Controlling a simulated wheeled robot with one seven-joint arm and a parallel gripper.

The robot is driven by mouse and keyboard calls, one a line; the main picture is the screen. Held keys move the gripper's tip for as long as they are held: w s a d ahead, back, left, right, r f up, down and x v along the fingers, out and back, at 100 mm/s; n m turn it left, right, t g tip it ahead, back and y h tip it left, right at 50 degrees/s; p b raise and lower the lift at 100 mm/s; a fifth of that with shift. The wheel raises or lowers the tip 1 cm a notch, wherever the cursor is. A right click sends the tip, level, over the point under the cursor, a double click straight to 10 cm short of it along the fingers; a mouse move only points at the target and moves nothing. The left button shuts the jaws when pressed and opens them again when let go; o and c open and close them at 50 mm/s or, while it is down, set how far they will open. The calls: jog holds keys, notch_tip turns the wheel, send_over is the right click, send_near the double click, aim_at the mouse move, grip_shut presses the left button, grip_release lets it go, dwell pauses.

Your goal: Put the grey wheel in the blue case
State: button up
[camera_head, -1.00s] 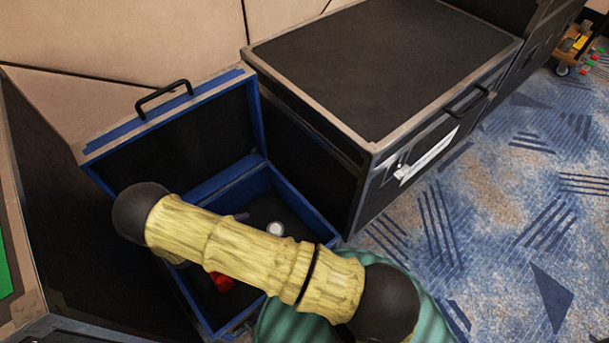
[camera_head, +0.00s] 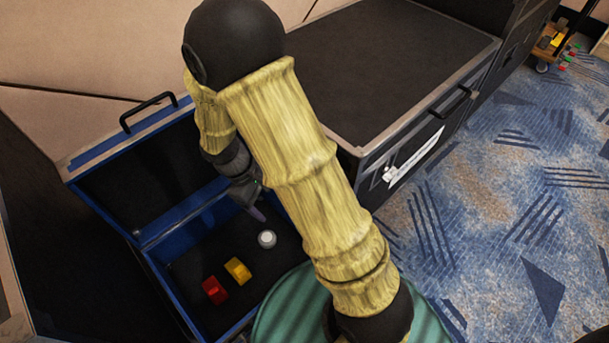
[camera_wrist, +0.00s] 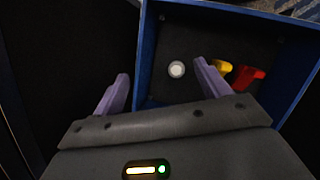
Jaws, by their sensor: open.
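The blue case (camera_head: 160,273) stands open with its lid up against the wall. The grey wheel (camera_head: 267,239) lies on the dark floor of the case, toward its right side in the head view. It also shows in the wrist view (camera_wrist: 177,69) as a pale round piece, ahead of and between the spread fingers. My gripper (camera_wrist: 158,82) is open and empty, above the near edge of the case in the wrist view. In the head view my gripper (camera_head: 255,205) is partly hidden behind my arm, over the case. The fingers do not touch the wheel.
A red block (camera_head: 215,290) and a yellow block (camera_head: 238,271) lie inside the case, left of the wheel. A large black case (camera_head: 400,65) stands to the right. A cart (camera_head: 552,42) with coloured pieces is at the far right.

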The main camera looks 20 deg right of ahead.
jog(key=s+d+r+m+t+y, duration=0.3)
jog(key=d+r+m, duration=0.5)
jog(key=r, duration=0.3)
jog(key=shift+s+r+m+t+y, duration=0.2)
jog(key=shift+s+m+t+y, duration=0.2)
jog(key=shift+s+t, duration=0.5)
jog(key=shift+s, duration=0.2)
